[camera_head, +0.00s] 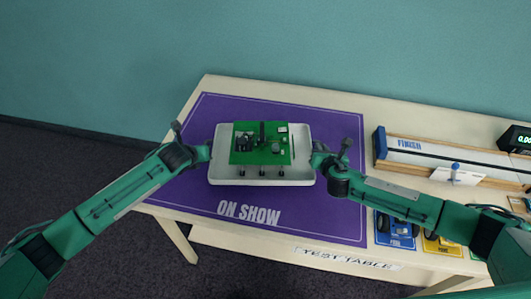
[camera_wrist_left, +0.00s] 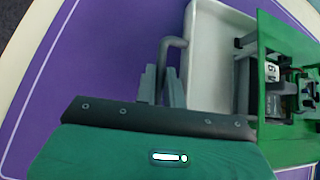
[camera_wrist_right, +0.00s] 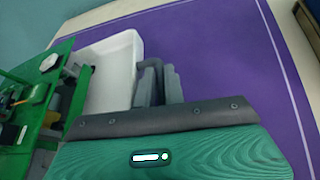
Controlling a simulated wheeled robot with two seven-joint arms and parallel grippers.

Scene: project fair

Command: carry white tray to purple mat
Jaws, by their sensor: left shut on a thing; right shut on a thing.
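The white tray (camera_head: 226,176) is over the purple mat (camera_head: 335,215), inside the mat's outline in the head view. I cannot tell whether it rests on the mat or hangs just above it. A green board (camera_head: 240,156) with small parts on it sits on the tray. My left gripper (camera_head: 208,151) is shut on the tray's left handle, which shows in the left wrist view (camera_wrist_left: 170,62). My right gripper (camera_head: 318,159) is shut on the tray's right handle, seen in the right wrist view (camera_wrist_right: 150,66). The tray looks level.
The mat, lettered "ON SHOW", lies at the left end of a pale table (camera_head: 430,113). A long track marked "FINISH" (camera_head: 420,150) stands to the right. Blue (camera_head: 395,228) and yellow (camera_head: 437,245) mats with items lie at the front right, partly behind my right arm.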

